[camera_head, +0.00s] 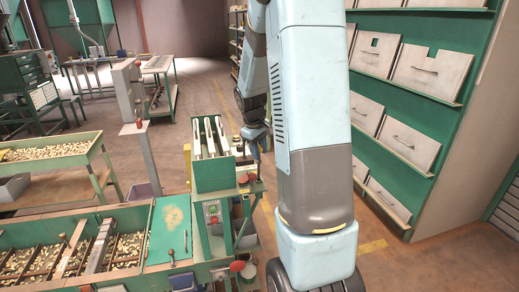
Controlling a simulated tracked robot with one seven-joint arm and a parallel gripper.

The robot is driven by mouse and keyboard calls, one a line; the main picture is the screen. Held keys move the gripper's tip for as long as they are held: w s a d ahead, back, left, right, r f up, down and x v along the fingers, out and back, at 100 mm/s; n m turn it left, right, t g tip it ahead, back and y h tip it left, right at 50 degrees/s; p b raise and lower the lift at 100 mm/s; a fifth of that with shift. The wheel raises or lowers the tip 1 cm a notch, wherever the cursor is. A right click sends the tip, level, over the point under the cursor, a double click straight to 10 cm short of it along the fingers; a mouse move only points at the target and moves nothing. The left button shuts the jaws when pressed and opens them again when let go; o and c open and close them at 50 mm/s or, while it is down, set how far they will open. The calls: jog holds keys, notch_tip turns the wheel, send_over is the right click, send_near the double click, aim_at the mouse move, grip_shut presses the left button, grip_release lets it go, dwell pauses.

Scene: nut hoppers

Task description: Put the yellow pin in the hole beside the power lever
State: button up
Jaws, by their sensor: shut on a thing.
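My gripper (255,140) is small and dark in the head view, at the end of my arm just right of the green machine (213,175). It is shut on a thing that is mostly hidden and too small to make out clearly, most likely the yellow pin. A control panel (212,212) with a green button is on the machine's front. I cannot pick out the power lever or the hole with certainty.
Green hoppers with nuts (120,217) stand at the front left. A nut table (48,152) is behind them. A post with a red button (140,124) stands left of the machine. A tall green rack of bins (459,103) lines the right side. Floor is clear before the rack.

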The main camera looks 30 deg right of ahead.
aim_at(259, 168)
jog(key=shift+f, duration=3.8)
jog(key=o, duration=1)
jog(key=shift+o, duration=0.7)
jog(key=shift+a, duration=0.1)
jog(key=shift+f, duration=0.1)
notch_tip(259, 168, up, 14)
jog(key=a, duration=0.2)
jog(key=shift+s+f, duration=0.15)
jog(key=shift+s, duration=0.2)
jog(key=shift+a, duration=0.1)
